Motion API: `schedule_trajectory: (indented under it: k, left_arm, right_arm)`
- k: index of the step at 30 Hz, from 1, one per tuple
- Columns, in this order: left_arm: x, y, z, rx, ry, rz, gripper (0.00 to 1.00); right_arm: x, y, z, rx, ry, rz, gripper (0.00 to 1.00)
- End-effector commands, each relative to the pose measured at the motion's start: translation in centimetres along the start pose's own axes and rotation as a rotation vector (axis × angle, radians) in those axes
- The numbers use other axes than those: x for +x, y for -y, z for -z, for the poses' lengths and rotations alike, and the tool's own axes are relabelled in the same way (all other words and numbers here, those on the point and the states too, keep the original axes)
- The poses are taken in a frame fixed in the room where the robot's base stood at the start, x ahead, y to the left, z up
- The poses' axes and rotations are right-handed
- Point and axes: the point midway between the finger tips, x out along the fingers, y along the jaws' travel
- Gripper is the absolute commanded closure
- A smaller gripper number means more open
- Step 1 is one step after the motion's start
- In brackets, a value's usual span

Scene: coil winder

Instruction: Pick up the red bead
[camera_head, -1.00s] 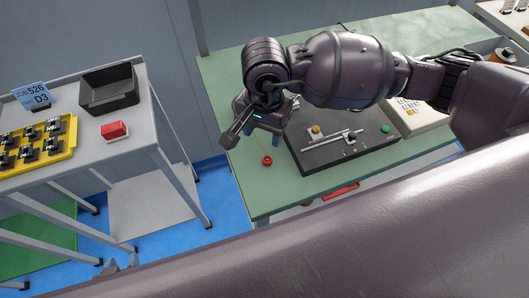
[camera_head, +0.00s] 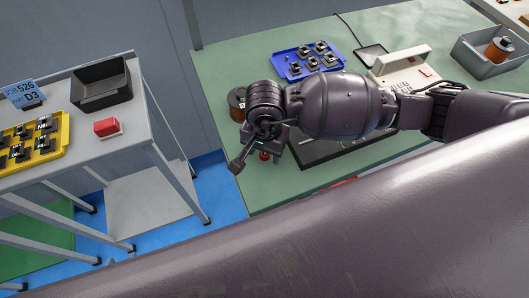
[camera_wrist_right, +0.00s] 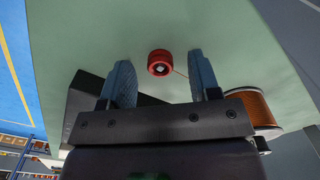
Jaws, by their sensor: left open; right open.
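The red bead (camera_head: 265,156) is on the green bench near its left front edge, partly hidden under my right gripper (camera_head: 263,152) in the head view. In the right wrist view the bead (camera_wrist_right: 160,61) is a small red ring with a pale centre. It lies between the two blue fingertips of my right gripper (camera_wrist_right: 160,78), with a gap on each side. The right gripper is open and holds nothing. My left gripper is not visible; a large arm link of mine fills the lower part of the head view.
A copper wire spool (camera_head: 237,103) stands close left of the right wrist. A dark plate (camera_head: 312,152) lies under the right arm. A blue tray (camera_head: 307,61), a beige box (camera_head: 401,68) and a grey bin (camera_head: 490,58) are further back. A grey side table (camera_head: 128,130) stands left, across a gap.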

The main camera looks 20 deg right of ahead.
Motion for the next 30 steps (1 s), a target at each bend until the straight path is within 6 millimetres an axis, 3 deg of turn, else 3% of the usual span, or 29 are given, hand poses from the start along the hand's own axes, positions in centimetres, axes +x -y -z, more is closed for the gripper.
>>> schedule_trajectory:
  k: [9, 20, 30]
  left_arm:
    - [0.11, -0.04, 0.24, 0.000, -0.005, -0.001, 0.55]
    - [0.11, -0.03, 0.26, 0.000, -0.005, -0.001, 0.55]
    - [0.09, -0.02, 0.32, 0.000, -0.006, -0.001, 0.55]
  right_arm:
    - [0.56, -0.01, 0.03, 0.000, -0.001, 0.000, 0.43]
    - [0.54, -0.01, 0.02, 0.000, -0.001, 0.000, 0.96]
    - [0.32, 0.01, 0.04, 0.000, -0.001, 0.001, 1.00]
